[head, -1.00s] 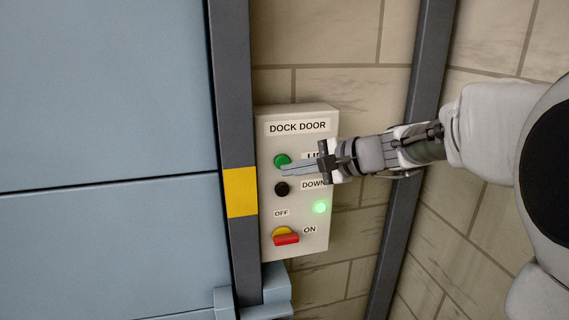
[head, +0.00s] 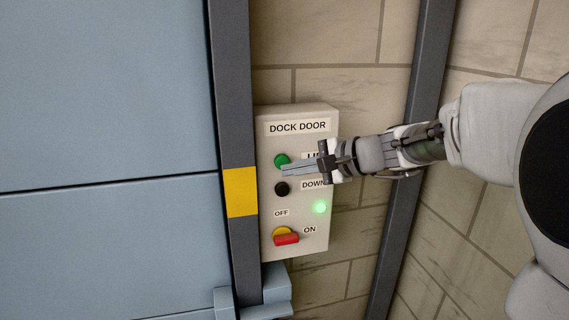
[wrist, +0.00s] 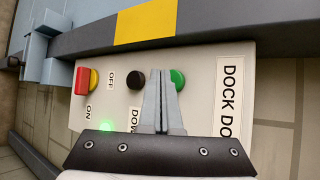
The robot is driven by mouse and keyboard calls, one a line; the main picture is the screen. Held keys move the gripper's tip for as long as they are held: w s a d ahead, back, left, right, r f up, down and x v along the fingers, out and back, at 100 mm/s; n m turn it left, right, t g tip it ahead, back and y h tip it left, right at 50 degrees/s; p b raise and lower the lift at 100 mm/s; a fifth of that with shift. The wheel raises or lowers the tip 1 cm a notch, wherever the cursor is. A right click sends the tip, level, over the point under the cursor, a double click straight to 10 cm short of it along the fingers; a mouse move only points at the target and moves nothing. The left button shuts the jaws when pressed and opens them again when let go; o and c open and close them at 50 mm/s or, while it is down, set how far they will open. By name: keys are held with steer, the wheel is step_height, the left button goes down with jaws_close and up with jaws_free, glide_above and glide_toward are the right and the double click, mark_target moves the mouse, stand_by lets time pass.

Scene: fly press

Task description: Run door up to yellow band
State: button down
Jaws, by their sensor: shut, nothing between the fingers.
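The pale blue door (head: 110,110) fills the left of the head view, with a dark horizontal seam near mid-height. The yellow band (head: 240,192) is on the grey post beside it; the seam meets the post near the band's top. The DOCK DOOR box (head: 295,225) carries a green button (head: 282,160) by a partly hidden label and a black button (head: 282,189) marked DOWN. My gripper (head: 284,170) is shut and empty, its tips at the green button's lower edge. In the wrist view the fingers partly overlap the green button (wrist: 178,79); contact is unclear.
A green lamp (head: 320,207) glows. The black button (wrist: 135,79) is close beside my fingers. A dark upright (head: 410,140) and block wall stand at right.

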steer(key=shift+w, duration=0.15)
steer(key=shift+w+a, duration=0.1)
steer(key=shift+w, duration=0.2)
